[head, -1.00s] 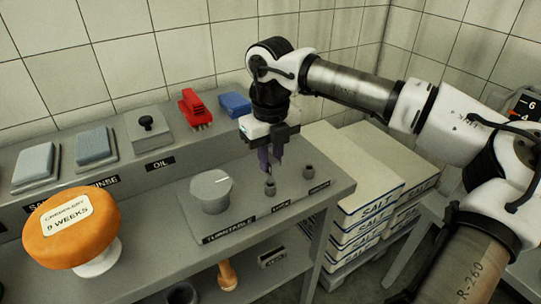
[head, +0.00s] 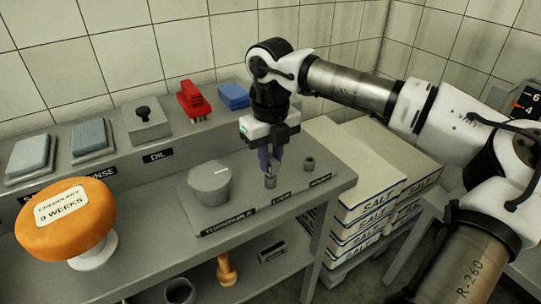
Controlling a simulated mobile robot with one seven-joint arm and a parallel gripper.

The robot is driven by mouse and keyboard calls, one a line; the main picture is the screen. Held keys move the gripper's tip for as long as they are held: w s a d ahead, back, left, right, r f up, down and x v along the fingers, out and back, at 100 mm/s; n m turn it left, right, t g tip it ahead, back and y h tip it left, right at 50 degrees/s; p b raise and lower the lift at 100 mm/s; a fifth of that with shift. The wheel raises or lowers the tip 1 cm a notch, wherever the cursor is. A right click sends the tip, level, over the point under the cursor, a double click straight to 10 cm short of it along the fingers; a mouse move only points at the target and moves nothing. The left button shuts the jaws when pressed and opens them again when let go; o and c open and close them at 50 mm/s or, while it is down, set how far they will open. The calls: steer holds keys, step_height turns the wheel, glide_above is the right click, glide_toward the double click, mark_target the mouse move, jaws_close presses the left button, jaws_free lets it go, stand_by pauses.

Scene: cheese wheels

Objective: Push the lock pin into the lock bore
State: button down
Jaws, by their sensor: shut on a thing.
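My gripper (head: 270,166) points straight down over the "LOCK" label, its fingers shut on the lock pin. Between and just below the fingertips is a small grey cylindrical piece (head: 270,182) at the lock position. The fingers hide much of it, so I cannot tell pin from bore or how deep the pin sits. The grey turntable (head: 208,184), a round drum with a white line on top, stands to the left on the same bench.
An orange cheese wheel (head: 65,222) labelled "9 WEEKS" sits on a white stand at left. A red brush (head: 191,100), a blue block (head: 235,96) and a black-knobbed block (head: 144,120) are on the back ledge. Salt bags (head: 365,205) are stacked at right.

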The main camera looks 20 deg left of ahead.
mark_target(271, 158)
steer(key=shift+f+b, duration=0.3)
steer(key=shift+f, duration=0.2)
steer(key=c, duration=1.2)
jaws_free()
steer(key=shift+r, duration=0.1)
steer(key=shift+r, duration=0.1)
step_height(271, 158, up, 14)
steer(key=shift+b, duration=0.35)
steer(key=shift+f, duration=0.2)
